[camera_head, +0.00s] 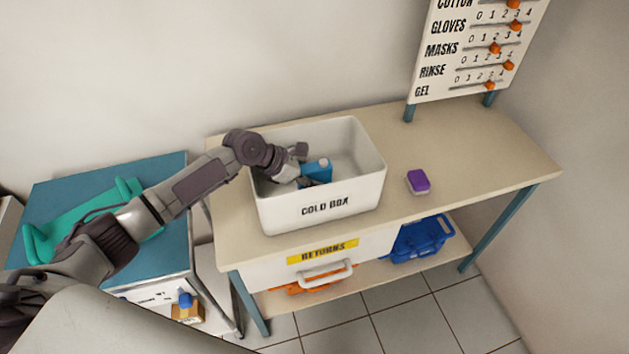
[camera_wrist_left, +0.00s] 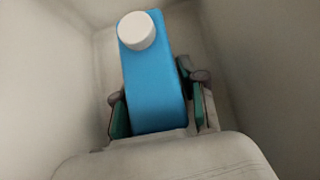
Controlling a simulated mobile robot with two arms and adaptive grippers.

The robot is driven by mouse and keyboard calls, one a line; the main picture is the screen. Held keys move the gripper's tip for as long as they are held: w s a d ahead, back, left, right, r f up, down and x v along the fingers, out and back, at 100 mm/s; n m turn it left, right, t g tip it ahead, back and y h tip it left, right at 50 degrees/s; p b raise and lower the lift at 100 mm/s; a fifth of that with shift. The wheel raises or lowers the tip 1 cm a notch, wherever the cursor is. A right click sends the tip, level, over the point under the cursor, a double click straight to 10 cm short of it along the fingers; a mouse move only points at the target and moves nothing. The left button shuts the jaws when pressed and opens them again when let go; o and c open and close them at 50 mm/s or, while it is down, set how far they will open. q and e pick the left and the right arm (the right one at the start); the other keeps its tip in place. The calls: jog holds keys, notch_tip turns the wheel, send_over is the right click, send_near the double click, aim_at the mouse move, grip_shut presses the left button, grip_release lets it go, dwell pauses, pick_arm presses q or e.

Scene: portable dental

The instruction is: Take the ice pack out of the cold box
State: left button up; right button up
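The ice pack (camera_wrist_left: 155,85) is a blue block with a round white cap (camera_wrist_left: 137,31). In the head view, part of the ice pack (camera_head: 318,169) shows inside the white cold box (camera_head: 325,205). My left gripper (camera_head: 308,182) reaches down into the box from the left, at the ice pack. In the left wrist view, the fingers of my left gripper (camera_wrist_left: 160,112) stand on both sides of the pack. The left pad is at its edge; a narrow gap seems to show at the right pad. Whether they grip it is unclear. My right gripper is out of view.
The cold box stands on a beige table (camera_head: 470,150). A purple block (camera_head: 418,181) lies to its right, with clear tabletop beyond. A green tray (camera_head: 75,220) is on the teal-topped cart at left. A supply board (camera_head: 478,50) stands behind.

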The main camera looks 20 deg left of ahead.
pick_arm(q)
grip_shut()
